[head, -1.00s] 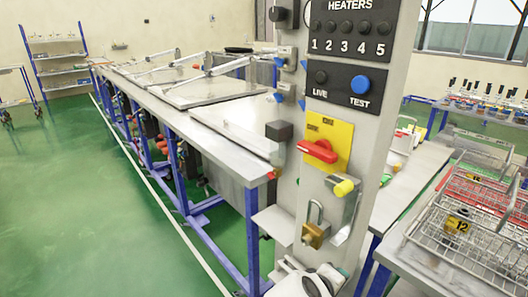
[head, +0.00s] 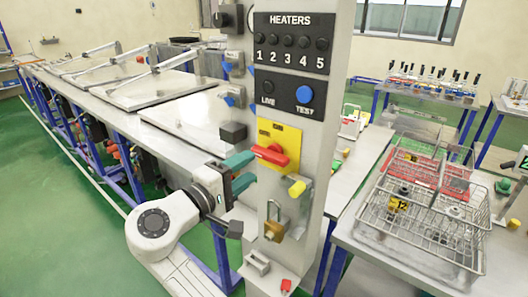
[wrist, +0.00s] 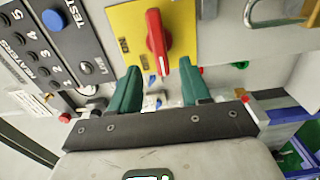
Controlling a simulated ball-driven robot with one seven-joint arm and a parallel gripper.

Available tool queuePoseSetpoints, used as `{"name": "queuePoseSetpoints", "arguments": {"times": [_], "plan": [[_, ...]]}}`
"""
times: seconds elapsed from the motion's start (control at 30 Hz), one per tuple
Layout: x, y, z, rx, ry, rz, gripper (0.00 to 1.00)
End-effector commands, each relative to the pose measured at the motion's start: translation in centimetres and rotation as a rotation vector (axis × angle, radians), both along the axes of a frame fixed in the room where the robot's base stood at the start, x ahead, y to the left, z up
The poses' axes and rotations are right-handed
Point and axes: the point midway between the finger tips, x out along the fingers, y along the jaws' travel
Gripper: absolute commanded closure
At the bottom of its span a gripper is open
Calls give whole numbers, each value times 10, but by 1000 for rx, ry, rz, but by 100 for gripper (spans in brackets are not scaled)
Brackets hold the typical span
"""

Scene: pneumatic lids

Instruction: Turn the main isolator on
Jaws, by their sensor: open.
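The main isolator is a red rotary handle (head: 270,154) on a yellow plate (head: 288,138), on the grey column under the HEATERS panel. The handle lies roughly crosswise in the head view. My gripper (head: 250,170) is left of the handle, its green fingers open and pointing at it. In the wrist view the red handle (wrist: 156,40) is ahead of my open gripper (wrist: 162,76), roughly centred between the green fingers. The handle's near end is close to the fingertip line; I cannot tell whether they touch.
A brass padlock (head: 274,230) hangs below the plate, beside a yellow-capped part (head: 297,188). The blue TEST button (head: 304,95) is above. A dark block (head: 233,132) sticks out left of the plate. Wire baskets (head: 420,225) stand on the right table.

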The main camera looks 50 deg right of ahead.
Motion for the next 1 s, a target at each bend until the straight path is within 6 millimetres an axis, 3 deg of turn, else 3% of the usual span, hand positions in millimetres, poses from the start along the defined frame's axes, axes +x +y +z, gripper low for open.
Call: {"name": "queuePoseSetpoints", "arguments": {"times": [0.2,0.4,0.83,1.0], "plan": [[1,-41,2,1,2,-2,53],[2,-65,1,2,1,-1,53],[2,-72,-1,2,-1,1,54],[2,-72,-1,3,0,1,70]]}}
